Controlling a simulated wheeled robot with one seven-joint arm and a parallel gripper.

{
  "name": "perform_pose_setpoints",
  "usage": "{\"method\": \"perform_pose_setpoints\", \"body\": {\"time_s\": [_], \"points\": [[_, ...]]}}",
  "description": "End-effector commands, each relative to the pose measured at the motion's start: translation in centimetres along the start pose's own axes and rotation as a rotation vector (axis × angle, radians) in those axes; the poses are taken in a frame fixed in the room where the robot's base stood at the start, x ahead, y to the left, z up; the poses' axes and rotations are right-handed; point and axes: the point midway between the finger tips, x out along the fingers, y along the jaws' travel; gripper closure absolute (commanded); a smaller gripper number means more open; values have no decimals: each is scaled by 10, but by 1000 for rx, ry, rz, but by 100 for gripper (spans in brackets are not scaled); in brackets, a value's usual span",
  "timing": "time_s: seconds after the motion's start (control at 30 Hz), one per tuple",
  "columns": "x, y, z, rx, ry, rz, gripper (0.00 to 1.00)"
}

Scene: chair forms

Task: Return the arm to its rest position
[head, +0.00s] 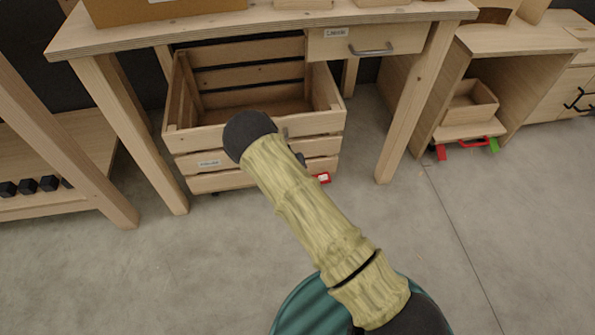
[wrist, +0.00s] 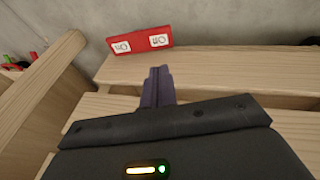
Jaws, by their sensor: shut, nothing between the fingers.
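My arm (head: 305,205) reaches out from the lower right of the head view towards a slatted wooden crate (head: 255,172) under the table. In the wrist view my gripper's dark fingers (wrist: 158,72) are together, with nothing between them. They are over pale wooden slats (wrist: 215,68) and point towards a red piece with white labels (wrist: 140,40). A red piece with a white label also shows in the head view (head: 322,178), at the crate's lower right front. In the head view my arm hides most of the gripper.
A wooden table (head: 270,24) with a drawer (head: 368,40) stands over the crate. A table leg (head: 410,110) is to the right. At the left is a shelf with several small black cubes (head: 48,183). A cabinet (head: 520,40) stands at the right. The grey floor (head: 500,240) in front is clear.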

Motion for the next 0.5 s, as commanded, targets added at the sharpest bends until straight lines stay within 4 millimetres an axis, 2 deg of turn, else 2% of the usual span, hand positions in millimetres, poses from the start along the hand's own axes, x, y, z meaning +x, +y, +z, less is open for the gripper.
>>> {"method": "perform_pose_setpoints", "body": {"time_s": [0.03, 0.13, 0.5], "points": [[-12, 0, -1, -1, 0, 0, 100], [-21, -1, -1, -1, 0, 0, 100], [-24, -2, 0, 0, 0, 1, 100]]}}
